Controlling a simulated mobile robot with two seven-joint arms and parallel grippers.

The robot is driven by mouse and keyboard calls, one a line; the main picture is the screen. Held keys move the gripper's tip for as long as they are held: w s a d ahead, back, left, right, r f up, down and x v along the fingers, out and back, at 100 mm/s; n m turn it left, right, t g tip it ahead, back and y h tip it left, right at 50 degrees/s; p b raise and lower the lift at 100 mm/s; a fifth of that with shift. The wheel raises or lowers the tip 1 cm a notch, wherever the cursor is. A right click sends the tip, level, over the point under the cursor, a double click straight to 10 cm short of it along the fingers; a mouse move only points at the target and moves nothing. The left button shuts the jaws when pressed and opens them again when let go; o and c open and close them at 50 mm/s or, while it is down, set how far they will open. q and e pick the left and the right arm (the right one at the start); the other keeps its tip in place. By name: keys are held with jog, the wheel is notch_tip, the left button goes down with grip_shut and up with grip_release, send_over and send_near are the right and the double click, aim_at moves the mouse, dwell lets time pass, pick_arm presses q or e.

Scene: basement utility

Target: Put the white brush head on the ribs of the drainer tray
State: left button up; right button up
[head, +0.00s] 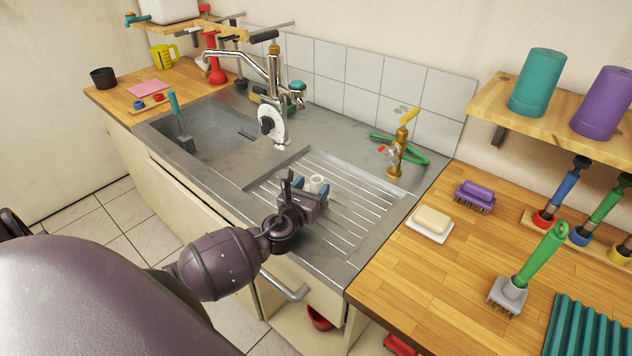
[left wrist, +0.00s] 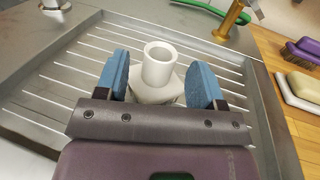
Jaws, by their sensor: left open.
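The white brush head (head: 317,184) rests on the metal ribs of the drainer tray (head: 365,213), with its round socket pointing up. In the left wrist view, the brush head (left wrist: 158,68) stands between the two blue fingers of my left gripper (left wrist: 160,80), with a gap visible on each side. My left gripper (head: 311,187) is open, low over the drainer tray, and hides part of the brush head in the head view. The drainer ribs (left wrist: 70,75) also show around it in the left wrist view. My right gripper is not in view.
A tap (head: 272,75) and a brass valve (head: 399,150) with a green hose stand behind the drainer. The sink basin (head: 215,145) lies left. On the wooden counter right are a soap dish (head: 430,228), a purple brush (head: 475,196) and a green-handled brush (head: 540,255).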

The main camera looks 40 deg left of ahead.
pick_arm(q)
jog(key=s, duration=0.3)
jog(key=s+d, duration=0.1)
jog(key=s, duration=0.4)
jog(key=shift+s+d, duration=0.3)
jog(key=shift+s, duration=0.15)
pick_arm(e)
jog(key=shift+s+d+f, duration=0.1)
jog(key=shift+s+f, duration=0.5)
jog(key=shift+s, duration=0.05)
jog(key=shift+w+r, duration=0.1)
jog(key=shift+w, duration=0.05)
